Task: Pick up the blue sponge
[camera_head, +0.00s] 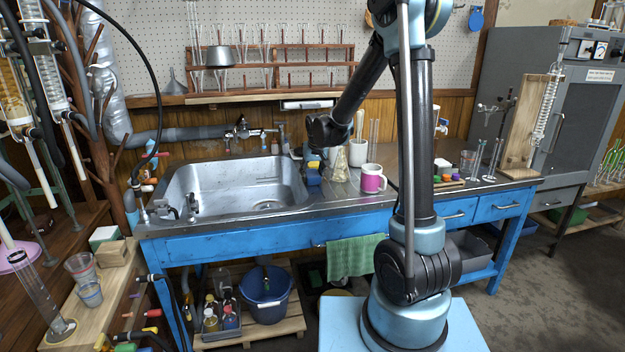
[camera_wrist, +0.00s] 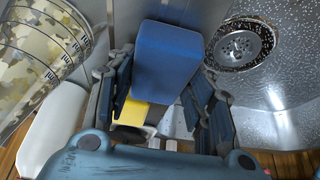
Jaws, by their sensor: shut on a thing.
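The blue sponge (camera_wrist: 165,60) stands between the two fingers of my gripper (camera_wrist: 160,92) in the wrist view, and the fingers are shut on its sides. A yellow piece (camera_wrist: 132,112) shows beneath it; I cannot tell whether it is part of the sponge or separate. In the head view the sponge (camera_head: 313,168) shows small at the right edge of the sink, just under my gripper (camera_head: 314,157). I cannot tell whether the sponge touches the counter.
The metal sink (camera_head: 235,185) lies left of my gripper, its drain (camera_wrist: 240,43) close by in the wrist view. A pink and white mug (camera_head: 372,180) and a white jar (camera_head: 357,153) stand farther right.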

